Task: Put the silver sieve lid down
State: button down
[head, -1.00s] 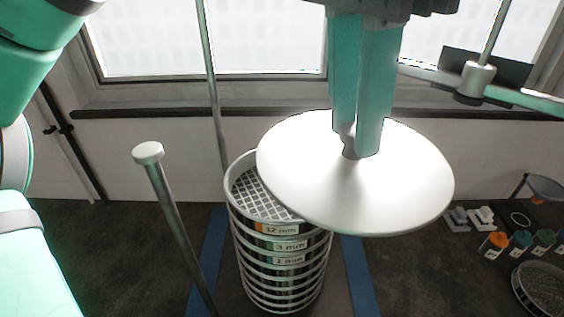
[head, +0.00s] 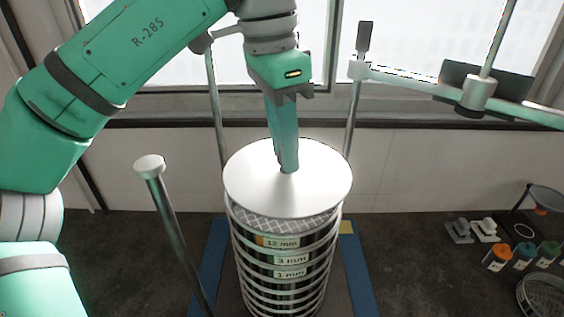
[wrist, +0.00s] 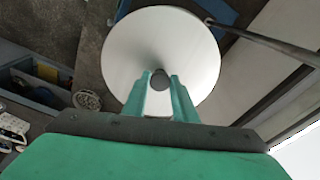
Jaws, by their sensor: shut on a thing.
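The silver sieve lid (head: 248,185) is a round, shiny disc with a small knob at its centre. My gripper (head: 288,166) is shut on that knob from above, with the fingers pointing down. The lid is roughly level over the sieve stack (head: 285,272), whose rings carry labels such as 12 mm, 3 mm and 1 mm. A strip of the top mesh shows below the lid's front edge, so the lid looks a little above the top sieve. In the wrist view the lid (wrist: 185,45) fills the upper middle, beyond my gripper (wrist: 160,82), and hides the stack.
A capped metal rod (head: 167,215) stands at the stack's left, with more rods behind it. Small jars (head: 498,258) and a loose sieve (head: 545,295) sit at the right. A windowed wall is behind.

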aim_at(273, 170)
jog(key=shift+w+a+f, duration=0.15)
jog(key=shift+w+f, duration=0.05)
jog(key=shift+f, duration=0.15)
jog(key=shift+w+f, duration=0.1)
jog(key=shift+f, duration=1.5)
jog(key=c, duration=1.4)
grip_release()
jog(key=shift+f, duration=0.15)
jog(key=shift+c, duration=0.2)
notch_tip(273, 170, up, 12)
jog(key=a, duration=0.1)
jog(key=shift+s+a, duration=0.25)
